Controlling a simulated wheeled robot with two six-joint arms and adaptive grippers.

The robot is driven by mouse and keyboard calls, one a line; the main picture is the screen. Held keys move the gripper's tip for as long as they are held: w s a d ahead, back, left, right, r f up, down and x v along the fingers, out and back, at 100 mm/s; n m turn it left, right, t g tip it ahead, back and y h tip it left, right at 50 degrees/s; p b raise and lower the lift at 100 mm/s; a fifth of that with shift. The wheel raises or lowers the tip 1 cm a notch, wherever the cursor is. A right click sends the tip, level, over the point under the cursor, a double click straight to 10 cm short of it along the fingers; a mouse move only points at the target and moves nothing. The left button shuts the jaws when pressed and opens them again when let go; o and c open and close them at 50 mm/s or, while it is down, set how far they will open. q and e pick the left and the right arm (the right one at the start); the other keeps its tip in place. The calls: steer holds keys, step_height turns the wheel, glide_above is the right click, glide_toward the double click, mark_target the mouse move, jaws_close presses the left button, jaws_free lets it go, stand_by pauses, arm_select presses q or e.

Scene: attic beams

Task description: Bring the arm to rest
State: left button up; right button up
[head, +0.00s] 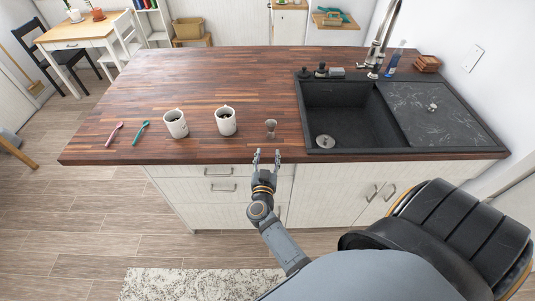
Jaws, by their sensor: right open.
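My right gripper (267,158) is in the head view at the counter's front edge, with its two fingers apart and nothing between them. Its arm comes up from the bottom of the picture. My left gripper is not in the view.
A pink spoon (114,134) and a teal spoon (141,132) lie further left. A black sink (345,115) is on the right. The counter's back left is clear.

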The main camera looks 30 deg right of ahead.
stand_by(0.5)
steer(key=s+a+f+n+g+y, duration=0.1)
steer(key=s+a+f+n+y, duration=0.15)
steer(key=f, duration=0.65)
steer(key=s+a+f+n+g+y+b, duration=0.1)
steer(key=s+a+f+n+y, duration=0.2)
steer(key=f, duration=0.6)
steer(key=s+a+f+n+y, duration=0.2)
steer(key=s+f+y, duration=0.2)
steer(key=f, duration=0.5)
steer(key=s+d+f+g, duration=0.2)
steer(key=s+f, duration=0.3)
steer(key=s, duration=0.5)
steer(key=s+d+f+g, duration=0.2)
steer(key=s+f+g, duration=0.3)
steer(key=s, duration=0.5)
steer(key=s+d+f+g, duration=0.2)
steer(key=s+f, duration=0.5)
steer(key=s, duration=0.4)
steer(key=shift+f+g+b, duration=0.2)
steer(key=shift+g+b, duration=0.2)
steer(key=shift+g, duration=0.4)
